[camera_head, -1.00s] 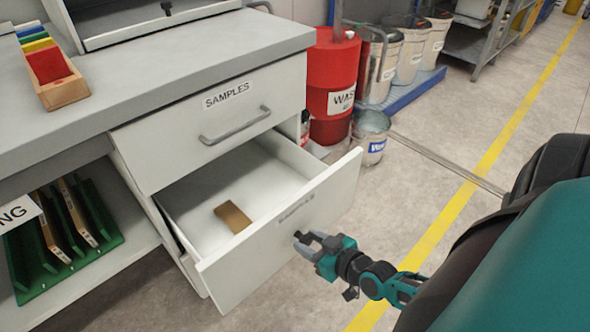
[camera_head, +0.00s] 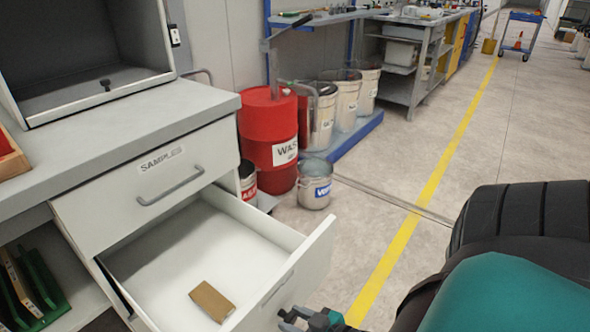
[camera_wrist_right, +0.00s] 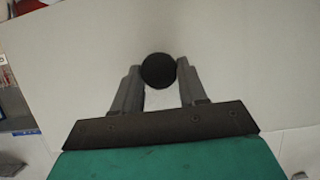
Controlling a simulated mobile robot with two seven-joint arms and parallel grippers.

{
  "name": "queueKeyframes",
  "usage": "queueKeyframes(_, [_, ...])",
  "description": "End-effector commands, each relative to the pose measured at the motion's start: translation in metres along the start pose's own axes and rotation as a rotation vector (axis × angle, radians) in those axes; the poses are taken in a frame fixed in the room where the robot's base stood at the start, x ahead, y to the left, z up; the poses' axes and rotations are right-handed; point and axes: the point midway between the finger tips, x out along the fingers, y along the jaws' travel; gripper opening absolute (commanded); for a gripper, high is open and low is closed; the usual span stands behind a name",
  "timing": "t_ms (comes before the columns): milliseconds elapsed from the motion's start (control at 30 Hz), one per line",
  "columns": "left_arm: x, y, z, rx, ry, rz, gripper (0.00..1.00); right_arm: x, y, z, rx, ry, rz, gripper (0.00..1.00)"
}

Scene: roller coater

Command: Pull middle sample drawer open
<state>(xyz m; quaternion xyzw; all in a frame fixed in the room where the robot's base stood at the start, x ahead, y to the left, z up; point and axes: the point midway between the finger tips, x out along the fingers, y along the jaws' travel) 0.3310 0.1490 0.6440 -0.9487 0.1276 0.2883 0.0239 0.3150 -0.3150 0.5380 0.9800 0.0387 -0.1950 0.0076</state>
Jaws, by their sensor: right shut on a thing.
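The white sample drawer (camera_head: 318,250) under the top drawer is pulled well out. A flat brown block (camera_head: 212,301) lies on its floor. My right gripper (camera_head: 287,318) is at the outer face of this drawer, at the bottom edge of the head view. In the right wrist view its two fingers (camera_wrist_right: 158,72) are shut on a round dark knob (camera_wrist_right: 158,71), with the pale drawer front (camera_wrist_right: 240,60) behind. My left gripper is not in view.
The top drawer (camera_head: 110,205), with a grey bar handle (camera_head: 170,186), is closed above. The grey bench top (camera_head: 120,120) runs over it. Beyond stand a red waste drum (camera_head: 268,125) and a small metal bucket (camera_head: 314,190).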

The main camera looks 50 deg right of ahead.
Motion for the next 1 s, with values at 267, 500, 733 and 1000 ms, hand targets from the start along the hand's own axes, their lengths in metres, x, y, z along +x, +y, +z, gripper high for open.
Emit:
queueKeyframes(267, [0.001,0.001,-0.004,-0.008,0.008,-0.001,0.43,0.000,-0.001,0.000,0.002,0.002,-0.001,0.44])
queueKeyframes(500, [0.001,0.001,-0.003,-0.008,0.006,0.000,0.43,0.000,0.000,0.000,0.001,0.001,0.000,0.66])
queueKeyframes(733, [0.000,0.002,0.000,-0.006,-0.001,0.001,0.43,-0.001,0.000,0.000,0.000,0.000,0.000,0.66])
queueKeyframes(1000, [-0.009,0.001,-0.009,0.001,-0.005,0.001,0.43,-0.038,0.000,-0.002,-0.001,-0.004,0.000,0.66])
